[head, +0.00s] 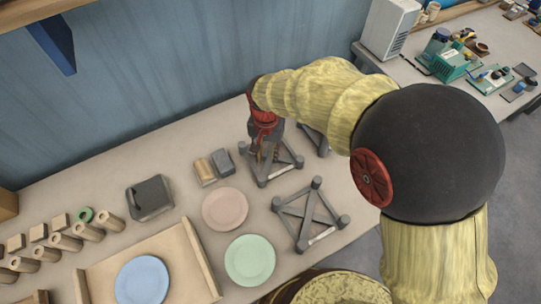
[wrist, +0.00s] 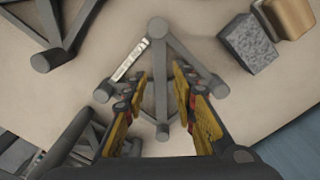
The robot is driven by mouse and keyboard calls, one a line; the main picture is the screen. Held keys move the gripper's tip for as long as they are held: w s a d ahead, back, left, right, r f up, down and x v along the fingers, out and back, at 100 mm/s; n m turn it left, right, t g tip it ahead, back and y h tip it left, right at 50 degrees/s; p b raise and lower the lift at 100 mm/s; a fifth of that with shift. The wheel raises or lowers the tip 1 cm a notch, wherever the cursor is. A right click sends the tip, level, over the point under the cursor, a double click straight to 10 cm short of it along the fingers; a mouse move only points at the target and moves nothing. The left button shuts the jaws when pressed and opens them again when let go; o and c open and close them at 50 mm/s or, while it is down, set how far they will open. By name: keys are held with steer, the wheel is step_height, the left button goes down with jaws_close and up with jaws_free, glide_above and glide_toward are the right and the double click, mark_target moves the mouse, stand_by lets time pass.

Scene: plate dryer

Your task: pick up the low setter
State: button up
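A grey setter, a frame of bars with round corner posts (head: 285,171), stands under my gripper (head: 264,150). In the wrist view, this setter (wrist: 194,58) lies below my open fingers (wrist: 160,100), which are on either side of its middle bar with gaps showing. One bar carries a pale label. A second grey setter (head: 309,217) stands nearer in the head view. A third (head: 318,138) is partly hidden behind my arm. Parts of other frames show at the wrist view's upper left (wrist: 50,30) and lower left (wrist: 85,128). I cannot tell which setter is lowest.
A tan block (head: 204,170) and a grey block (head: 222,161) stand close left of the setter. A blue plate (head: 142,280) lies in a wooden tray (head: 203,262). A wall runs behind.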

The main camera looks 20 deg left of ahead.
mark_target(267, 165)
steer(key=f+b, duration=0.1)
steer(key=f, duration=0.3)
steer(key=f+b, duration=0.1)
steer(key=f, duration=0.2)
steer(key=shift+w+f+b, duration=0.1)
steer(key=shift+w+b, duration=0.15)
steer(key=shift+b, duration=0.1)
steer(key=shift+c, duration=0.4)
jaws_close()
stand_by(0.3)
